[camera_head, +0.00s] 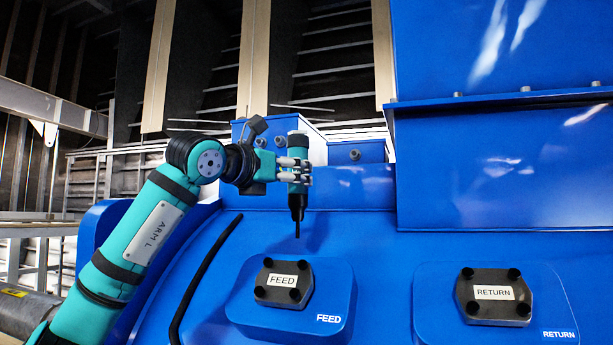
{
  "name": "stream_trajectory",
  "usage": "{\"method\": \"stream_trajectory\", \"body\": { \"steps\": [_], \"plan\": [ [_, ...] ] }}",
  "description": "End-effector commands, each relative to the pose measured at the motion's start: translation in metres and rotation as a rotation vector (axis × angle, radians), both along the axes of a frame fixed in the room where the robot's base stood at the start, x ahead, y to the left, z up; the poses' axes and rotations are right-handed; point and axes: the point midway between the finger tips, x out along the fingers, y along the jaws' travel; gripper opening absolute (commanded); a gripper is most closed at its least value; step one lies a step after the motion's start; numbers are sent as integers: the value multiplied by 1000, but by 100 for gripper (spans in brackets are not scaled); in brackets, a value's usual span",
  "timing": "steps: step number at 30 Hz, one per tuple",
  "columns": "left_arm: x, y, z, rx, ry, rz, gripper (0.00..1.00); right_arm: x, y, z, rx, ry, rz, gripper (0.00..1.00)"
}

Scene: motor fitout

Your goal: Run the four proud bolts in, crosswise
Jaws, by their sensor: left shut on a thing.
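My left gripper (292,172) is shut on a teal and black power driver (298,200). The driver is upright with its thin bit pointing down, above the FEED cover and apart from it. The dark FEED cover plate (266,292) sits on a blue raised pad and has black bolts at its corners, such as the far right one (304,265). The dark RETURN cover plate (473,306), to the right, also has black bolts at its corners. I cannot tell how far each bolt stands out. My right gripper is not in view.
A large blue housing (500,150) with a bolted flange rises behind the RETURN cover. A black cable (203,278) runs over the blue casing left of the FEED pad. Blue boxes with grey fittings (281,141) stand behind the driver. Railings are at the far left.

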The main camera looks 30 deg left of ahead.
Motion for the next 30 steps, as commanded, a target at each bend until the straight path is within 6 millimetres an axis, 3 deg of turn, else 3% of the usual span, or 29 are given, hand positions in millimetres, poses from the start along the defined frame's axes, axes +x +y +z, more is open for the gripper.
{"method": "stream_trajectory", "body": {
  "steps": [5, 17, 30],
  "plan": [
    [-1, -2, 0, 3, -5, -5, 0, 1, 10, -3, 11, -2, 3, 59],
    [-1, -2, -31, 2, -5, -5, 0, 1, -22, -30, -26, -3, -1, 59],
    [-1, -3, -32, 3, -6, -6, 0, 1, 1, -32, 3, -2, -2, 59]
  ]
}}
